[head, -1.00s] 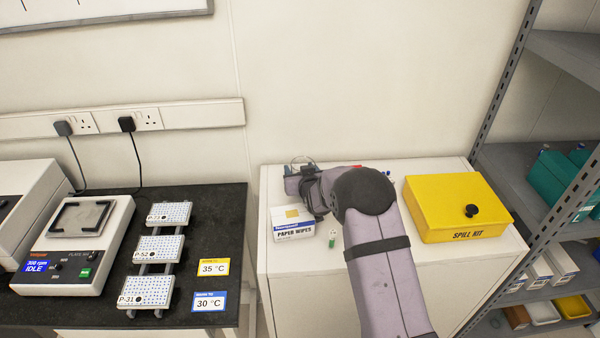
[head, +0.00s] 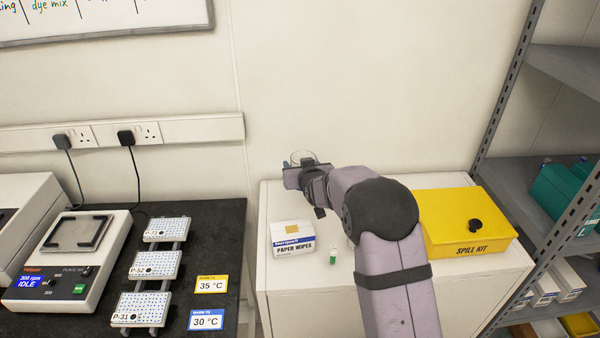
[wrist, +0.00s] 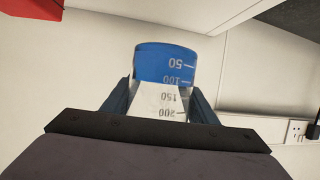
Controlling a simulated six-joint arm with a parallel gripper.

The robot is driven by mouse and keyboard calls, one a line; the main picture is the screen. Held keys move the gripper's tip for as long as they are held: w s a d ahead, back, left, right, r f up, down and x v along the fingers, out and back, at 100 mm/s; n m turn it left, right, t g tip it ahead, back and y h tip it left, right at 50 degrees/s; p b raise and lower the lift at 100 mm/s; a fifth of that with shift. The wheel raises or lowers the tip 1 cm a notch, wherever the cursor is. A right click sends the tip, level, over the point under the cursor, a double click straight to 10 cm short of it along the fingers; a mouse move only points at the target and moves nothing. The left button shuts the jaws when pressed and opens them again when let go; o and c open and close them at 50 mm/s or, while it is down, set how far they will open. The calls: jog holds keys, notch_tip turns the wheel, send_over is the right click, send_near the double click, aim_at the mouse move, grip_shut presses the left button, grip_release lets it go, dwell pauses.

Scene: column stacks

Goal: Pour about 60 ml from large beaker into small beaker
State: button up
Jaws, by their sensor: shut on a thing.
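My gripper (wrist: 160,88) is shut on a clear graduated beaker (wrist: 160,105) that holds blue liquid (wrist: 166,62). In the wrist view the beaker's numbers appear upside down, and the liquid ends near the 100 mark. In the head view my gripper (head: 293,174) is at the back left of the white cabinet, with the beaker's clear rim (head: 301,156) just behind it. Most of the beaker is hidden there by the gripper. I cannot make out a second beaker; my arm covers part of the cabinet top.
On the white cabinet (head: 345,295) stand a paper wipes box (head: 293,240), a small green-marked vial (head: 334,258) and a yellow spill kit (head: 465,215). A dark bench (head: 215,245) with a plate device and racks is at left. Grey shelving (head: 520,185) stands at right.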

jog(key=shift+r, duration=0.75)
jog(key=shift+r, duration=0.1)
